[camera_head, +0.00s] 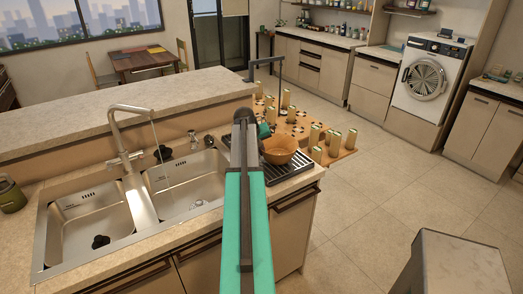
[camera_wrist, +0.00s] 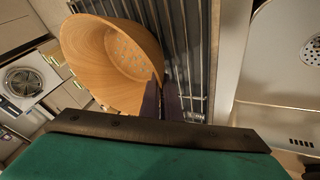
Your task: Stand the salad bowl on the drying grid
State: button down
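In the wrist view the bowl (camera_wrist: 130,50) lies left of and partly over the grid's bars (camera_wrist: 189,35). My gripper (camera_wrist: 161,98) has its dark fingers close together on the bowl's near rim, one on each side, so it looks shut on it. Whether the bowl's base touches the grid is hidden. In the head view my arm hides the gripper's fingertips.
A steel double sink (camera_head: 185,185) with a tall tap (camera_head: 122,140) lies left of the grid. A raised ledge (camera_head: 120,118) runs behind it. A wooden board with several cylinders (camera_head: 334,143) stands beyond the counter.

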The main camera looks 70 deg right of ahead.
jog(key=shift+f, duration=0.1)
jog(key=c, duration=2)
grip_release()
jog(key=shift+r, duration=0.2)
jog(key=b+v, duration=0.3)
jog(key=v, duration=0.9)
jog(key=shift+s+f, duration=0.1)
